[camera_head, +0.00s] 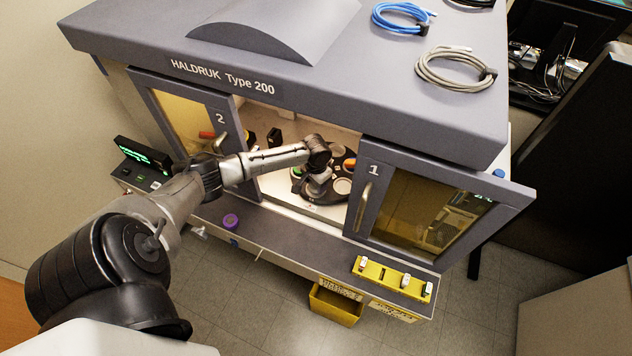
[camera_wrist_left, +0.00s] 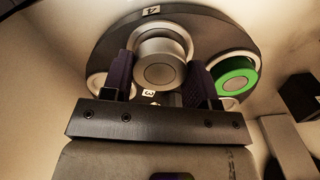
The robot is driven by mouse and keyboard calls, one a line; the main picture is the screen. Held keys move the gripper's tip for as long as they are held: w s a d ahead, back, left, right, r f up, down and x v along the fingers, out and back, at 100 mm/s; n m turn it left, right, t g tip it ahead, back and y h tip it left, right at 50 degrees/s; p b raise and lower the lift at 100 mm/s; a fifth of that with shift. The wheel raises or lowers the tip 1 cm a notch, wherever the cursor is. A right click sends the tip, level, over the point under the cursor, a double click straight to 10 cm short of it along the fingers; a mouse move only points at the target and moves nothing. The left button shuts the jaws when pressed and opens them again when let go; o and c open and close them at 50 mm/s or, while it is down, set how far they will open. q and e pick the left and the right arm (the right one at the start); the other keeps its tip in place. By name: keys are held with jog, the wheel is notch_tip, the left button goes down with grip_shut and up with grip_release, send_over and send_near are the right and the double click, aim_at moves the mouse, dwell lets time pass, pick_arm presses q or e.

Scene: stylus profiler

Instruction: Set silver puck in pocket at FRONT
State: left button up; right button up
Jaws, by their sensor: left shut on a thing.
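My left gripper (camera_head: 317,187) reaches through the gap between the cabinet doors and is over the dark round plate (camera_head: 352,176). In the left wrist view its two fingers (camera_wrist_left: 160,72) are shut on the silver puck (camera_wrist_left: 158,76), one on each side. The puck is in front of the plate (camera_wrist_left: 100,52); I cannot tell whether it touches it. A puck with a green ring (camera_wrist_left: 238,76) sits on the plate to the right. A pale round pocket (camera_head: 342,186) shows on the plate. No FRONT mark is readable. My right gripper is not in view.
Door 2 (camera_head: 219,135) and door 1 (camera_head: 369,190) flank the opening closely. A dark block (camera_wrist_left: 300,97) stands right of the plate.

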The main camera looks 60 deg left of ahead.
pick_arm(q)
jog(key=shift+f, duration=0.75)
jog(key=o, duration=1.4)
jog(key=shift+c, duration=0.6)
jog(key=shift+r, duration=0.15)
notch_tip(320, 180, up, 2)
jog(key=p, duration=0.2)
jog(key=shift+r+p, duration=0.25)
jog(key=shift+p, duration=0.15)
notch_tip(320, 180, up, 4)
jog(key=p, duration=0.5)
jog(key=shift+r, duration=0.2)
jog(key=shift+f, duration=0.1)
